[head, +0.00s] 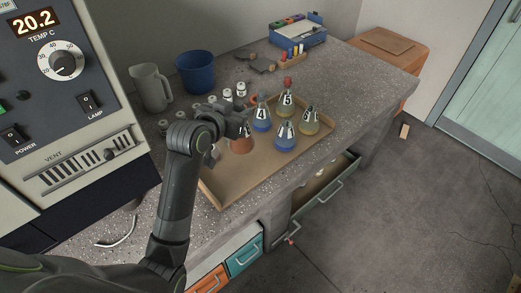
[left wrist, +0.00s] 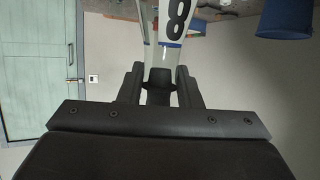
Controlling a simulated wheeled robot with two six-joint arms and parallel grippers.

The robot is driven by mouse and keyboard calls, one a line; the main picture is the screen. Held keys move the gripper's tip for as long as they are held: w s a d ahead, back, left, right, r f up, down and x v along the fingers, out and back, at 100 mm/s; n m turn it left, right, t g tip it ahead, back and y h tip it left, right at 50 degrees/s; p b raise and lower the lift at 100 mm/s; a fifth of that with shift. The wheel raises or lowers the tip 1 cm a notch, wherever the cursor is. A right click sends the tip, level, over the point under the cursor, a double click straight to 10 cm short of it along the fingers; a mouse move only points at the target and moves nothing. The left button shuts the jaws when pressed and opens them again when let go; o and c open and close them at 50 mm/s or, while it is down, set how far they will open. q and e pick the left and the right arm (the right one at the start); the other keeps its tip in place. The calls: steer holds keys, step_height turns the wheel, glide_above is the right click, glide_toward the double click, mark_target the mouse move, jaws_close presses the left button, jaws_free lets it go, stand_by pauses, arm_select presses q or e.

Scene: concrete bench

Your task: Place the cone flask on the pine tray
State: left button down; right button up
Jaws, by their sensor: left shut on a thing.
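The pine tray (head: 225,186) lies on the bench with several cone flasks on it. Two are blue, numbered 4 (head: 262,123) and (head: 284,142). One with a red top is numbered 5 (head: 287,101), and an olive one (head: 307,127) stands at the right. My left gripper (head: 240,127) is shut over the tray's left part, with an orange-brown flask (head: 242,146) just below it. I cannot tell whether this flask touches the tray. In the left wrist view the jaws (left wrist: 160,85) hold a clear flask neck (left wrist: 168,55) marked 8.
A blue bucket (head: 195,72) and a pale jug (head: 151,88) stand behind the tray. Small white containers (head: 228,95) stand close behind the gripper. A control box (head: 60,90) fills the left. A blue box (head: 297,33) stands at the back. Bare bench lies right of the tray.

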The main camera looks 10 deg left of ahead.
mark_target(240, 142)
arm_select(q)
step_height(240, 142, down, 12)
steer(key=shift+w+r+b, duration=0.1)
steer(key=shift+r+b, duration=0.05)
steer(key=shift+b, duration=0.4)
steer(key=c, duration=1)
jaws_free()
steer(key=shift+f, duration=0.2)
steer(key=shift+c, duration=0.2)
steer(key=shift+r, duration=0.25)
steer(key=v, duration=1.2)
